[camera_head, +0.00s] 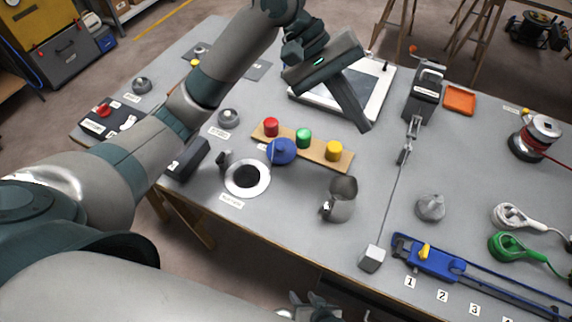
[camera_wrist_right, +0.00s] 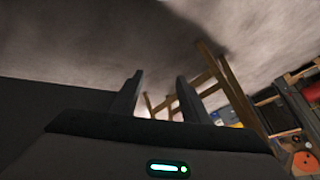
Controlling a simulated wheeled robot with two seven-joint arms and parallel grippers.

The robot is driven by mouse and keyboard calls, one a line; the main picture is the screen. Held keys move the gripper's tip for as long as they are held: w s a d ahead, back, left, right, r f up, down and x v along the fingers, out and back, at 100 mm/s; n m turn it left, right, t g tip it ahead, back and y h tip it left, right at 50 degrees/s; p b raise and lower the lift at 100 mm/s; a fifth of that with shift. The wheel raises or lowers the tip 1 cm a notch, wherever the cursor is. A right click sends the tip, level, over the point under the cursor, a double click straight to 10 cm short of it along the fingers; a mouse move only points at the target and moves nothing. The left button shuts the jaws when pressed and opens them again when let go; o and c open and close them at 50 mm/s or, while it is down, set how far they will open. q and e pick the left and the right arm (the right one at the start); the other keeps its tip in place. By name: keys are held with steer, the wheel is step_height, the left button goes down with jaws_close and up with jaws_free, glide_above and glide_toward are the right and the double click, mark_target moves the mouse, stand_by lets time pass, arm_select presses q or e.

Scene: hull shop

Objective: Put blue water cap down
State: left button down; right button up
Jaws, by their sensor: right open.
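The blue cap (camera_head: 282,151) is at the front edge of the wooden board (camera_head: 316,153), in front of the gap between the red cap (camera_head: 271,127) and the green cap (camera_head: 304,138). I cannot tell whether it rests fully on the board. My left gripper (camera_head: 364,126) is above and behind the board, to the right of the blue cap and apart from it. Its fingers overlap in this view, so their gap is hidden. My right gripper (camera_wrist_right: 157,85) is open and empty in the right wrist view, low and away from the caps.
A yellow cap (camera_head: 334,151) stands at the board's right end. A white ring with a dark hole (camera_head: 263,187) lies front left of the blue cap. A grey metal cup (camera_head: 341,203) and blue clamp (camera_head: 437,262) are to the right.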

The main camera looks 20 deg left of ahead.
steer(key=s+a+r+n+y, duration=0.1)
steer(key=s+a+r+y, duration=0.1)
steer(key=a+r, duration=0.65)
steer(key=s+a+r+n+g+y, duration=0.15)
steer(key=a+r, duration=0.35)
steer(key=r, duration=0.6)
steer(key=s+a+r+n+y, duration=0.25)
steer(key=a+r, duration=0.35)
steer(key=r, duration=0.4)
steer(key=w+r+n+t, duration=0.1)
steer(key=w, duration=0.3)
steer(key=w+r+n+t+h, duration=0.1)
steer(key=w+r+n, duration=0.1)
steer(key=w, duration=0.3)
steer(key=w+d+r+n+t+h, duration=0.1)
steer(key=w+r+n, duration=0.1)
steer(key=w, duration=0.2)
steer(key=shift+w+d+r+t, duration=0.1)
steer(key=shift+w+r+t, duration=0.15)
steer(key=shift+t, duration=0.1)
steer(key=w+d+r+n+t+h, duration=0.3)
steer(key=w+d+r, duration=0.1)
steer(key=w, duration=0.6)
steer(key=shift+w+r+n+t, duration=0.3)
steer(key=shift+w+r, duration=0.1)
steer(key=shift+r, duration=0.45)
steer(key=shift+a, duration=0.1)
glide_above(281, 158)
steer(key=shift+f, duration=2.85)
